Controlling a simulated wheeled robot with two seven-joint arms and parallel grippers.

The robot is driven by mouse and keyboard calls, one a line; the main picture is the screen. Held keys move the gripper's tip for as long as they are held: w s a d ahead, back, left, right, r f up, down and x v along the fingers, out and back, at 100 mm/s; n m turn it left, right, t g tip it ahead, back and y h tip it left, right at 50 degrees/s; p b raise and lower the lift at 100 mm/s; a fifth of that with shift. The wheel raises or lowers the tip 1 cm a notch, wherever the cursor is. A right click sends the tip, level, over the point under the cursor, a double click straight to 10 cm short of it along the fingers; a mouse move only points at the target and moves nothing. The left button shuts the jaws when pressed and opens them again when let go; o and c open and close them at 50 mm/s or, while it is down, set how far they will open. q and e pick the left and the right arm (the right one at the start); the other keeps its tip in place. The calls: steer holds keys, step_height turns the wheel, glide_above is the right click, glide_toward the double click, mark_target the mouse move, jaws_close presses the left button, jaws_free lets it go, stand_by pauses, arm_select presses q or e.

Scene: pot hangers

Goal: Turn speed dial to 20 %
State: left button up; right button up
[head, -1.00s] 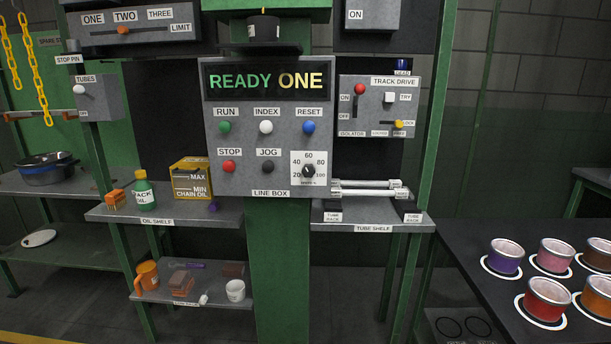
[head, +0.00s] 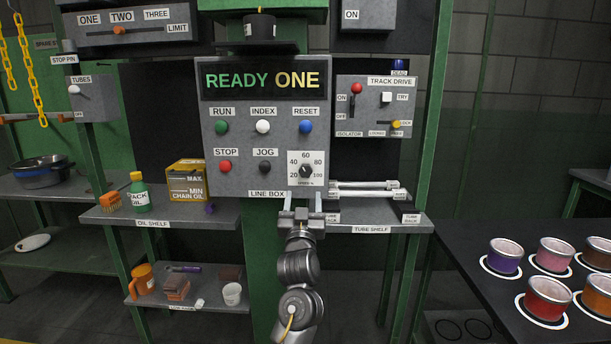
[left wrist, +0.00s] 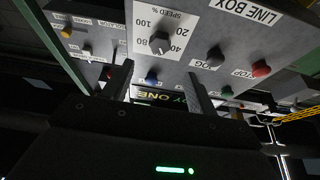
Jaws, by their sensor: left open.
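The speed dial (head: 306,170) is a dark knob on a white plate marked 20 to 100, at the lower right of the grey line box (head: 237,181). Its pointer is too small to read. My left gripper (head: 301,207) is open and empty just below the dial, fingers pointing up toward the box. In the left wrist view the box looks upside down. The dial knob (left wrist: 160,42) shows there beyond and between the two open fingers (left wrist: 160,84), apart from them. My right gripper is out of view.
The black JOG button (head: 265,167) is left of the dial and the blue RESET button (head: 306,127) is above it. White tubes (head: 362,187) lie on the tube shelf (head: 400,227) at right.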

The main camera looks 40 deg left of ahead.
mark_target(306, 172)
arm_select(q)
steer(key=x, duration=0.9)
steer(key=shift+w+p, duration=0.1)
steer(key=shift+p, duration=0.2)
steer(key=shift+x, duration=0.8)
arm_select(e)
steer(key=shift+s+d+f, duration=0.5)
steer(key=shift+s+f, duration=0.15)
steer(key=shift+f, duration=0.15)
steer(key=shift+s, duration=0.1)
arm_select(q)
steer(key=c, duration=0.5)
steer(key=shift+f, duration=0.1)
steer(key=c, duration=0.5)
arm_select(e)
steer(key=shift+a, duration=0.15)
